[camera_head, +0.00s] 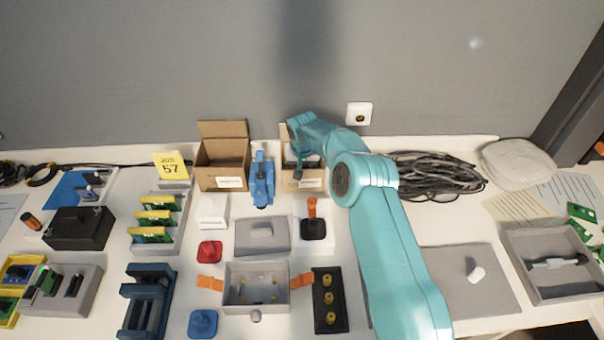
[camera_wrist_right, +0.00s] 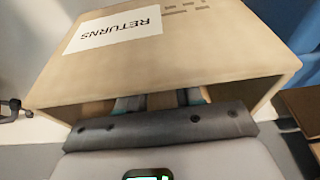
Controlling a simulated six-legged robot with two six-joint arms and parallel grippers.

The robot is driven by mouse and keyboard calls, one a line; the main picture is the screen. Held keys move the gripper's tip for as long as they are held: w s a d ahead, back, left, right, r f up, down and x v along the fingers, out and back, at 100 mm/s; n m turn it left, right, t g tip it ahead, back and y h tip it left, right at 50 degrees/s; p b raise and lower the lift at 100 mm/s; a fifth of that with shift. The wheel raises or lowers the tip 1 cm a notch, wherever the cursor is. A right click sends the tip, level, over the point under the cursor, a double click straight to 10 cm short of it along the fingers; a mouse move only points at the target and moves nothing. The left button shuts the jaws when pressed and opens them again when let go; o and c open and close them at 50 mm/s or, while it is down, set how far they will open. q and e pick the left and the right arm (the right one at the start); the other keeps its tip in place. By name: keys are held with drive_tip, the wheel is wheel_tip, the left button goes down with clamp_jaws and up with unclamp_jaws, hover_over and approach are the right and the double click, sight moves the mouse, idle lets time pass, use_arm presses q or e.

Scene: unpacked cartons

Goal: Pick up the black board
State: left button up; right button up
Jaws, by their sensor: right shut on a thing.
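My right arm reaches to the back of the table, and its gripper (camera_head: 298,168) is at the right-hand open carton (camera_head: 311,184). In the right wrist view this carton (camera_wrist_right: 225,50) carries a white RETURNS label, and my right gripper (camera_wrist_right: 162,101) points into its opening. The teal fingers show only partly behind a dark grey bar. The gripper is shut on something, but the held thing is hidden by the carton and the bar. I cannot make out a black board there. My left gripper is not in view.
Another open carton (camera_head: 222,176) stands to the left, with a blue device (camera_head: 262,183) between the cartons. Coiled cables (camera_head: 440,175) lie to the right.

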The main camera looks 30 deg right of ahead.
wheel_tip(320, 180, up, 20)
drive_tip(key=p, duration=0.2)
drive_tip(key=shift+p, duration=0.35)
